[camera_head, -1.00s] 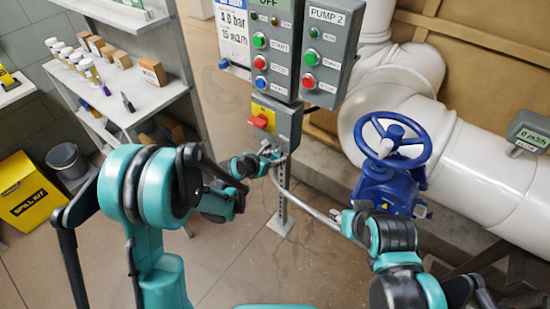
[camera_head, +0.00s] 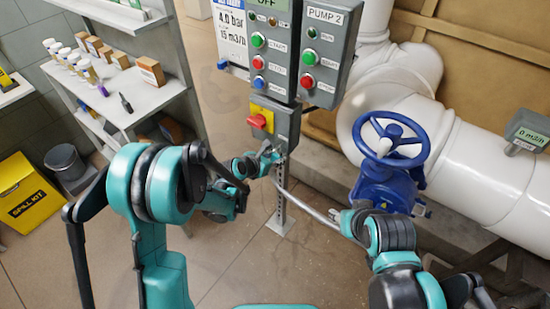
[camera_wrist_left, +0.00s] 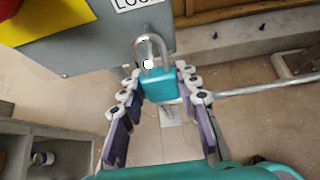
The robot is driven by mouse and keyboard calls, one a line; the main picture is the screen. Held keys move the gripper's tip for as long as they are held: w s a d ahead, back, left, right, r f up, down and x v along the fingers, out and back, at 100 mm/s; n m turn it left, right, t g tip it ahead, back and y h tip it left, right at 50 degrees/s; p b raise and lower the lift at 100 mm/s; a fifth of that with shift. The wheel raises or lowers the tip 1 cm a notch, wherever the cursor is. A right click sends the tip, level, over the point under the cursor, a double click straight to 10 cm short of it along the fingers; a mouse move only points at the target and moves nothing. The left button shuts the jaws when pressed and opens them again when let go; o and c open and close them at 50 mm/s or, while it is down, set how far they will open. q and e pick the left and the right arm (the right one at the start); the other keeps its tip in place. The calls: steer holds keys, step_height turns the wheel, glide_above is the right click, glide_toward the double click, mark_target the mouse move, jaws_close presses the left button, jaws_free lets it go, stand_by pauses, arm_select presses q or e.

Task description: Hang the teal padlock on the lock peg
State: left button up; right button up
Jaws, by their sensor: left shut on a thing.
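The teal padlock (camera_wrist_left: 159,88) hangs upright between the fingers of my left gripper (camera_wrist_left: 160,92), which is shut on its body. Its silver shackle (camera_wrist_left: 163,50) points up, in front of the grey box's lower edge. The pale round end of the lock peg (camera_wrist_left: 148,64) shows within the shackle's outline; I cannot tell whether the shackle is around the peg.
A red switch (camera_head: 259,121) on a yellow plate is on the grey box, just above my left gripper. The blue valve handwheel (camera_head: 392,140) and white pipe (camera_head: 470,165) stand to the right. A shelf (camera_head: 140,95) and a yellow spill kit (camera_head: 30,195) stand left.

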stand_by(0.4)
arm_select(q)
steer(key=o, duration=1.2)
steer(key=shift+c, duration=0.2)
steer(key=s+a+r+m+y, duration=0.2)
steer(key=s+a+r+m, duration=0.2)
steer(key=s+m, duration=0.5)
steer(key=s+a+r+m+g+y, duration=0.1)
steer(key=s+a+r+m, duration=0.3)
steer(key=s+a+m, duration=0.4)
steer(key=s+a+r+m+g+y, duration=0.1)
steer(key=s+a+r+m+y, duration=0.2)
steer(key=s+a+m, duration=0.3)
steer(key=s+r+m, duration=0.1)
steer(key=s+m, duration=0.4)
steer(key=s, duration=0.1)
steer(key=shift+a+r+m+y, duration=0.2)
steer(key=shift+m+y, duration=0.1)
steer(key=shift+m, duration=0.1)
